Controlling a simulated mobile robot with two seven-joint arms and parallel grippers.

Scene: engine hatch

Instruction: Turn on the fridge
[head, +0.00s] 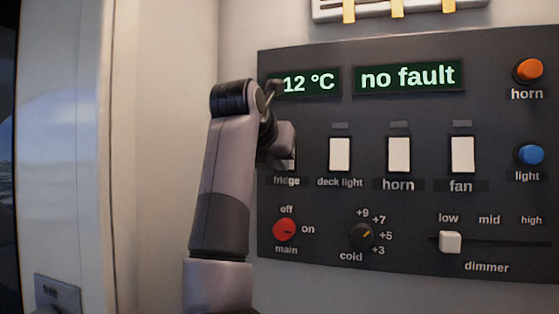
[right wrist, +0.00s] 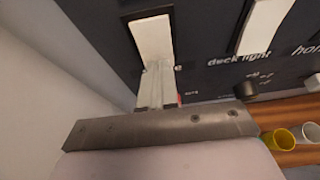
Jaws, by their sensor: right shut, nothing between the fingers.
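The fridge switch (right wrist: 152,38) is a white rocker on the dark panel. My left gripper is out of view.
White rockers for deck light (head: 340,155), horn (head: 399,155) and fan (head: 462,154) stand to the right, with unlit lamps above. Below are the red main knob (head: 285,229), the cold knob (head: 361,236) and the dimmer slider (head: 450,242). A second display (head: 409,77) reads "no fault".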

